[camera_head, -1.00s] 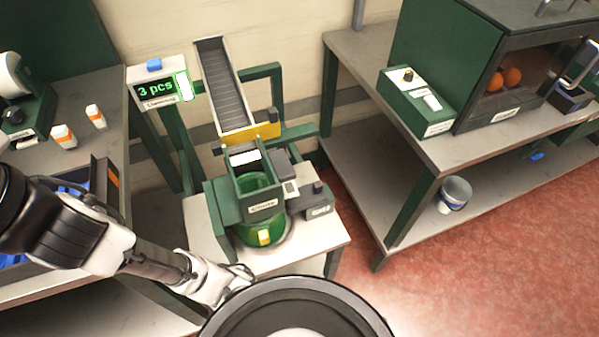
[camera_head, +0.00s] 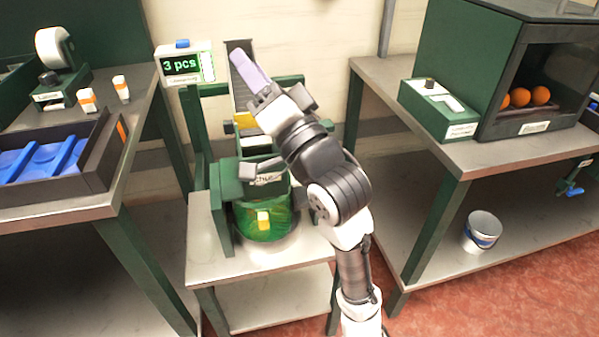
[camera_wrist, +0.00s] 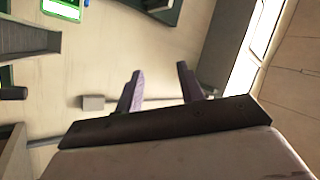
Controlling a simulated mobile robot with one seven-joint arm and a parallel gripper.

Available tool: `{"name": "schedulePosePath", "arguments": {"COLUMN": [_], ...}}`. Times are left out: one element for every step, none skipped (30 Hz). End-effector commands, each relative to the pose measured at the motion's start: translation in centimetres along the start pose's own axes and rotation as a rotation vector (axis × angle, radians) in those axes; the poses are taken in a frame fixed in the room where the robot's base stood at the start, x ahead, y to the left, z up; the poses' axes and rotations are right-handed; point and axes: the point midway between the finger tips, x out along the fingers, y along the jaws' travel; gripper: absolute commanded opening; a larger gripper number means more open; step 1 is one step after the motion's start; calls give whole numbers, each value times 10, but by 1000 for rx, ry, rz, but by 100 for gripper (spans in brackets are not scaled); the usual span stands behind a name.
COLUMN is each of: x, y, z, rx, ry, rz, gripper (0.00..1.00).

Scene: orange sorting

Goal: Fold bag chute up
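The bag chute is a green box with a white label (camera_head: 264,180), partly hidden behind my arm in the head view. A green bag (camera_head: 264,221) with a yellow tag hangs below it on a small grey table. My gripper (camera_head: 247,70) is above and behind the chute, in front of the ramp conveyor. In the wrist view its two purple fingers (camera_wrist: 158,84) stand apart with nothing between them. The chute is not clearly visible in the wrist view.
The ramp conveyor (camera_head: 238,92) rises behind the chute. It also shows in the wrist view (camera_wrist: 28,40). A counter display (camera_head: 183,66) reads "3 pcs". A dark tray with blue inserts (camera_head: 108,160) is on the left table. A dark cabinet with oranges (camera_head: 540,30) stands right.

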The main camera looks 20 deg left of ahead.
Motion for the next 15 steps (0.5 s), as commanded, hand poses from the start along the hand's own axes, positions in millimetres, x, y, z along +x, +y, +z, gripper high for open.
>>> {"name": "schedulePosePath", "arguments": {"x": [-29, -41, -58, -71, -84, -101, -113, -124, -138, -148, -156, -165, -170, -175, -178], "y": [38, 52, 71, 83, 95, 108, 117, 125, 134, 139, 143, 148, 150, 152, 153], "z": [4, 4, 4, 5, 5, 6, 7, 8, 9, 10, 10, 11, 12, 12, 12], "rx": [78, 135, 209, 263, 317, 382, 430, 473, 527, 561, 592, 626, 649, 665, 683], "ry": [-22, -40, -59, -72, -83, -94, -101, -106, -112, -115, -117, -119, -121, -121, -123], "rz": [73, 114, 168, 207, 245, 295, 329, 361, 399, 425, 448, 473, 487, 500, 512], "gripper": [38, 38, 38, 38, 38, 38, 38, 38, 38, 38, 38, 38, 38, 38, 38]}}
